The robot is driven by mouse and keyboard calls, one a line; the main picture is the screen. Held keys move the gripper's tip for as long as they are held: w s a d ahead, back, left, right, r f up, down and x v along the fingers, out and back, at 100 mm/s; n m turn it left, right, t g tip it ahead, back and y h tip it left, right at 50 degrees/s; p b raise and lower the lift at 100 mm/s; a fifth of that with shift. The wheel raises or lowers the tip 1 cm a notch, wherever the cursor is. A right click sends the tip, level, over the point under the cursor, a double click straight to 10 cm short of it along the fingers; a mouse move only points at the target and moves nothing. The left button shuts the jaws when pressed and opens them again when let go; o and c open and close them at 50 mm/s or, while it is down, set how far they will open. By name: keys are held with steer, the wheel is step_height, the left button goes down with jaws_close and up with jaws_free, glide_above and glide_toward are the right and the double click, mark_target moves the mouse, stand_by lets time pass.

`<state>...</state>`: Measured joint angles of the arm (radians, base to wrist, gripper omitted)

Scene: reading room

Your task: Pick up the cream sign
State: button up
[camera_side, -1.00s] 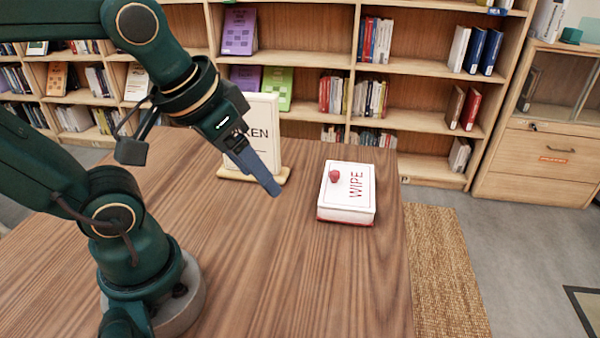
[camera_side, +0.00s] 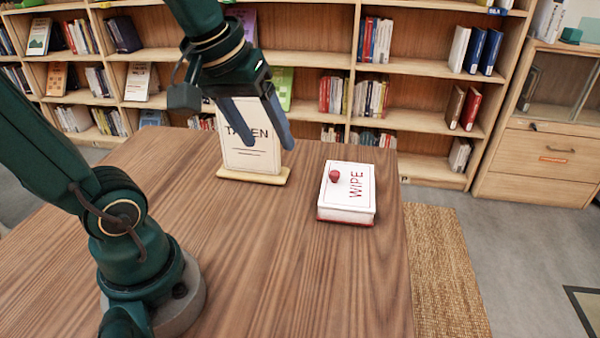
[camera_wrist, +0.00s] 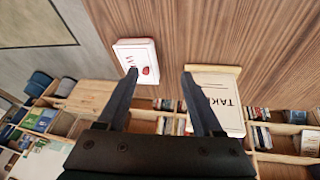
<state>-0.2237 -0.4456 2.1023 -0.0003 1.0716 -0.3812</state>
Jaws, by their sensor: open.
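The cream sign (camera_side: 247,158) stands upright on its base on the table, with dark lettering that seems to read "TAKEN". My gripper (camera_side: 268,147) is open and empty; in the side view its fingers point down and overlap the sign's upper part. In the wrist view the sign (camera_wrist: 222,98) is at the right, partly behind the right finger of my gripper (camera_wrist: 158,70). I cannot tell whether a finger touches the sign.
A white box (camera_side: 346,195) marked "WIPE", with a red ball-like knob (camera_side: 334,176) on top, sits right of the sign. The wooden table (camera_side: 290,270) is bare in front. Bookshelves (camera_side: 420,135) stand behind it.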

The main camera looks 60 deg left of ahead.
steer(key=w+a+r+n+g, duration=0.1)
steer(key=w+a+n, duration=0.1)
steer(key=a+n, duration=0.2)
steer(key=w+a+r+n, duration=0.2)
steer(key=w+a+n, duration=0.1)
steer(key=a+n, duration=0.2)
steer(key=n+g, duration=0.2)
steer(key=n, duration=0.7)
glide_above(242, 104)
steer(key=shift+s+a+f+n, duration=0.15)
steer(key=shift+a+f+n, duration=0.1)
steer(key=shift+f, duration=0.25)
steer(key=shift+s+a+f+n, duration=0.15)
steer(key=shift+a+f, duration=0.05)
steer(key=shift+f, duration=0.25)
steer(key=shift+n+g+h, duration=0.4)
steer(key=shift+n+g, duration=0.2)
steer(key=shift+g, duration=0.1)
steer(key=f, duration=0.3)
steer(key=w+f, duration=0.1)
steer(key=f, duration=0.1)
steer(key=shift+w+a+f, duration=0.1)
steer(key=shift+a+f, duration=0.05)
steer(key=shift+f, duration=3.05)
jaws_close()
